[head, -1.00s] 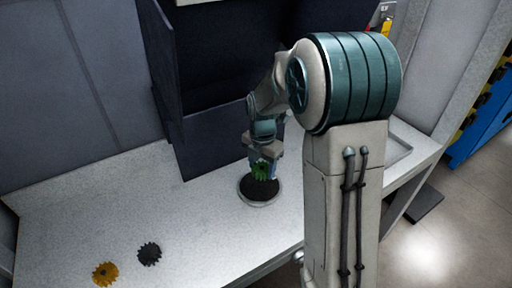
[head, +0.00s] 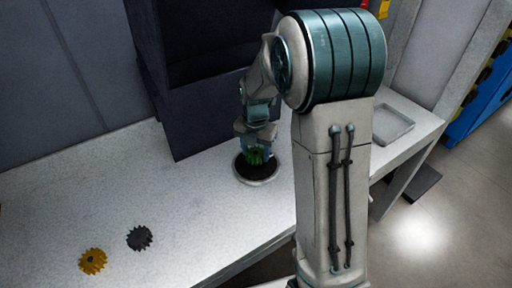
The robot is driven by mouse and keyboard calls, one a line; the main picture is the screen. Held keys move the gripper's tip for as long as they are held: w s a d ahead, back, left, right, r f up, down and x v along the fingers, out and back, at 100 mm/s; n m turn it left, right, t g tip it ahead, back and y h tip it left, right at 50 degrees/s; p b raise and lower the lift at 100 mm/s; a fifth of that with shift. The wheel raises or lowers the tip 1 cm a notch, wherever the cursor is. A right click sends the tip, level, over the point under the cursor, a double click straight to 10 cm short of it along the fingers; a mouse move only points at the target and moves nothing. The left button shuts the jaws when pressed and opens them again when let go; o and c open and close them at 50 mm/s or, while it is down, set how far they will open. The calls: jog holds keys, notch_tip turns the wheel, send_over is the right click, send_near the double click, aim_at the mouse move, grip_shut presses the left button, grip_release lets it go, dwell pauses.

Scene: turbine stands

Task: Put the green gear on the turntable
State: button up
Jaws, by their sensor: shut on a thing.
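The turntable (head: 257,179) is a round black disc with a pale rim on the white bench, left of my arm's column. My gripper (head: 258,153) is over it, pointing down, and is shut on the green gear (head: 255,156). The gear is at or just above the far part of the black disc; I cannot tell whether it touches. My gripper hides part of the gear.
A yellow gear (head: 93,261) and a dark grey gear (head: 139,237) lie on the bench (head: 190,215) at the front left. A dark cabinet (head: 215,115) stands close behind the turntable. A shallow grey tray (head: 392,124) is on the right.

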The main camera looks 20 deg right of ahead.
aim_at(256, 153)
jog(key=shift+f, duration=0.8)
jog(key=shift+f+b, duration=0.3)
jog(key=shift+b, duration=0.15)
jog(key=o, duration=1.6)
jog(key=shift+o, duration=0.2)
jog(key=shift+r, duration=0.1)
jog(key=shift+r+p, duration=2.6)
jog(key=shift+r, duration=0.8)
